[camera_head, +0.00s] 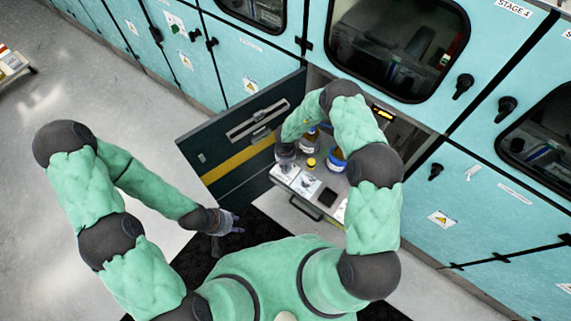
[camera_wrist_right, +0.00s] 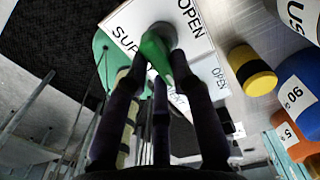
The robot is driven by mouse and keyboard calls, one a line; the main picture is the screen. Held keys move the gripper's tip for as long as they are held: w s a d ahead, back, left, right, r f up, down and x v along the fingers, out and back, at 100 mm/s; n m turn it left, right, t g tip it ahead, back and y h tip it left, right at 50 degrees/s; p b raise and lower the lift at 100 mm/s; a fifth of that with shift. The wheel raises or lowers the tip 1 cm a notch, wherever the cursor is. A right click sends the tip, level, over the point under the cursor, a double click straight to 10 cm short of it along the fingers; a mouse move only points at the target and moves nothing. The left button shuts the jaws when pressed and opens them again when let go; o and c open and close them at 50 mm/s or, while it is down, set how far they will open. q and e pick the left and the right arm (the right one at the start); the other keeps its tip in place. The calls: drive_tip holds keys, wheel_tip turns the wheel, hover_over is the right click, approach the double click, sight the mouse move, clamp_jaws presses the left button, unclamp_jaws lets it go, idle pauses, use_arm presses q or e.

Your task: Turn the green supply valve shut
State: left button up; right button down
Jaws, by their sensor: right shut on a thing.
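The green supply valve (camera_wrist_right: 157,48) shows in the right wrist view, its handle pointing from the grey hub toward my fingers. My right gripper (camera_wrist_right: 158,80) is shut on this handle, with dark fingers on both sides of it. Behind it is a white plate (camera_wrist_right: 199,50) lettered OPEN, with a partly hidden word starting SUP. In the head view my right gripper (camera_head: 285,160) is at the left side of the pulled-out shelf and hides the valve. My left gripper (camera_head: 227,224) hangs empty, fingers spread, left of my body and away from the shelf.
A yellow-and-black capped piece (camera_wrist_right: 251,71) and blue (camera_wrist_right: 298,95) and orange (camera_wrist_right: 290,133) containers stand close right of the valve.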

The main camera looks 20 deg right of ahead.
drive_tip(key=c, duration=1)
unclamp_jaws()
drive_tip(key=shift+c, duration=0.2)
wheel_tip(320, 180, up, 12)
drive_tip(key=shift+d, duration=0.1)
